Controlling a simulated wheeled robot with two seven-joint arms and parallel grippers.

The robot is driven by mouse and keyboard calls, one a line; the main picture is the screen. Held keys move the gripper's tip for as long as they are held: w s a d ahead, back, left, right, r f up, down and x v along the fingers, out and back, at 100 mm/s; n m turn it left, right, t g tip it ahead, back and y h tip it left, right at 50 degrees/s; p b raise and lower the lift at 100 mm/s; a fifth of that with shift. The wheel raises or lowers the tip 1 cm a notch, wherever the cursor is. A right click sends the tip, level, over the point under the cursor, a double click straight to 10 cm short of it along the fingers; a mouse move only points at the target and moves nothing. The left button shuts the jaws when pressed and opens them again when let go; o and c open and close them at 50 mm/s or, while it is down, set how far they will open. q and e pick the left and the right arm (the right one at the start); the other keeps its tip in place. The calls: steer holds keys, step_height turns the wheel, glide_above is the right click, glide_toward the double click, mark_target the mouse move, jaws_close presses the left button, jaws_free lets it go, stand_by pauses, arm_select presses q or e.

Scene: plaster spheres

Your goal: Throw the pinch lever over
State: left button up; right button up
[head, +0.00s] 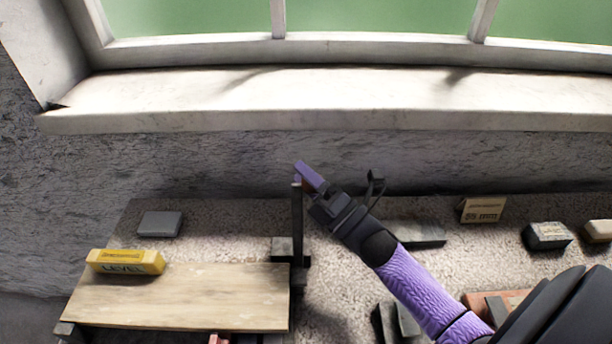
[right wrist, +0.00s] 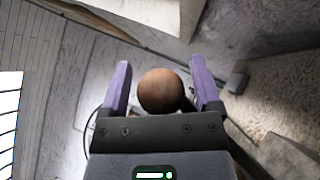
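The pinch lever (head: 298,222) is a dark upright bar rising beside the right end of a wooden board. A round brown wooden knob (right wrist: 160,91) shows in the right wrist view; in the head view it is mostly hidden by my gripper at the bar's top. My right gripper (head: 299,172), with purple fingers, reaches in from the lower right to the top of the bar. In the right wrist view the gripper (right wrist: 161,68) is open, one finger on each side of the knob, with a narrow gap on both sides. My left gripper is not in view.
A small tan box (head: 482,210) and a dark block (head: 547,237) stand at right. A pale window sill (head: 330,100) runs along the back wall.

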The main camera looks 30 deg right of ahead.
steer(key=v, duration=1)
steer(key=shift+f, duration=0.1)
